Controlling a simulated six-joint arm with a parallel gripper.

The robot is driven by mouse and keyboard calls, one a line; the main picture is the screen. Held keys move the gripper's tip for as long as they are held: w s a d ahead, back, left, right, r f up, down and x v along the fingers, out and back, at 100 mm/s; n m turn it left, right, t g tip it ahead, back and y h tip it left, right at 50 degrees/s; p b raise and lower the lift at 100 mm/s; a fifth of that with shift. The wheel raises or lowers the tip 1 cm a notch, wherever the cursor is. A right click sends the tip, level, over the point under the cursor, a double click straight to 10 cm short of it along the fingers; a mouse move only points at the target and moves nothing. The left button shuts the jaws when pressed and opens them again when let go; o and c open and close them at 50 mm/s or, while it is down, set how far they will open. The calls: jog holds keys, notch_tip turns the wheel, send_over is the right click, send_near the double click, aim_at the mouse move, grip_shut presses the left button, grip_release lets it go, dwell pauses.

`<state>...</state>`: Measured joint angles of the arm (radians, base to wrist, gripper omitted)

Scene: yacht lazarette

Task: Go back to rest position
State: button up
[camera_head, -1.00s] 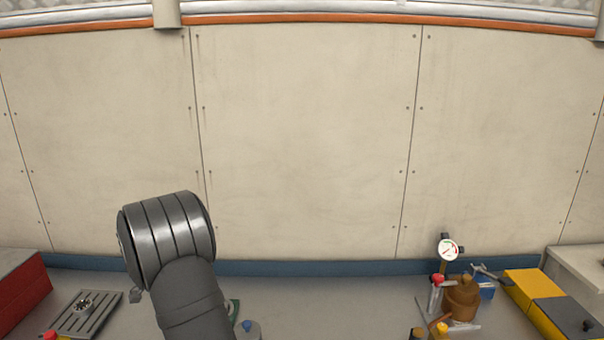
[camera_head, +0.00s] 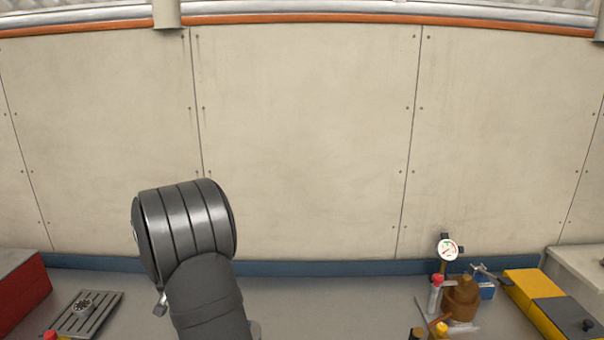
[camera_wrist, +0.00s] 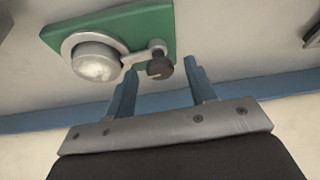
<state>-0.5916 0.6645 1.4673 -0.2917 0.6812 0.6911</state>
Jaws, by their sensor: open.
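My gripper (camera_wrist: 160,83) shows in the wrist view with its two blue fingers apart and nothing between them. Beyond the fingertips is a green plate (camera_wrist: 155,22) carrying a round metal dome (camera_wrist: 95,58) and a small lever with a dark knob (camera_wrist: 160,67). The knob lies just past the gap between the fingers in the picture; how far away it is I cannot tell. In the head view my arm rises at the lower left and hides the green plate. My gripper itself cannot be made out there.
A gauge (camera_head: 448,248) stands by a brown fitting (camera_head: 462,297) at the right. A yellow and grey box (camera_head: 545,300) is further right. A red box (camera_head: 20,290) and a slotted metal plate (camera_head: 87,313) are at the left. The counter's middle (camera_head: 330,300) is clear.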

jog(key=shift+w+d+n+g+y, duration=0.15)
jog(key=shift+n+y, duration=0.25)
jog(key=shift+n, duration=0.65)
jog(key=shift+s+n+g+y, duration=0.1)
jog(key=shift+n+y, duration=0.3)
jog(key=shift+n, duration=0.6)
jog(key=shift+w+d+n+g+y, duration=0.15)
jog(key=shift+n+y, duration=0.25)
jog(key=shift+n, duration=0.65)
jog(key=shift+s, duration=0.1)
jog(key=o, duration=1.1)
jog(key=s+d+r+n+g+h, duration=0.1)
jog(key=s+d+r+n+g, duration=0.15)
jog(key=s+r+n, duration=0.45)
jog(key=s+d+r+n+g+h, duration=0.1)
jog(key=s+d+r+n+h, duration=0.2)
jog(key=s+r, duration=0.75)
jog(key=shift+n+y, duration=0.3)
jog(key=shift+y, duration=0.3)
jog(key=f, duration=0.2)
jog(key=w+d+f, duration=0.1)
jog(key=f, duration=0.2)
jog(key=w+f, duration=0.1)
jog(key=f, duration=0.1)
jog(key=shift+w+d+f, duration=0.1)
jog(key=shift+d+f, duration=0.1)
jog(key=shift+f, duration=0.15)
jog(key=shift+r, duration=0.1)
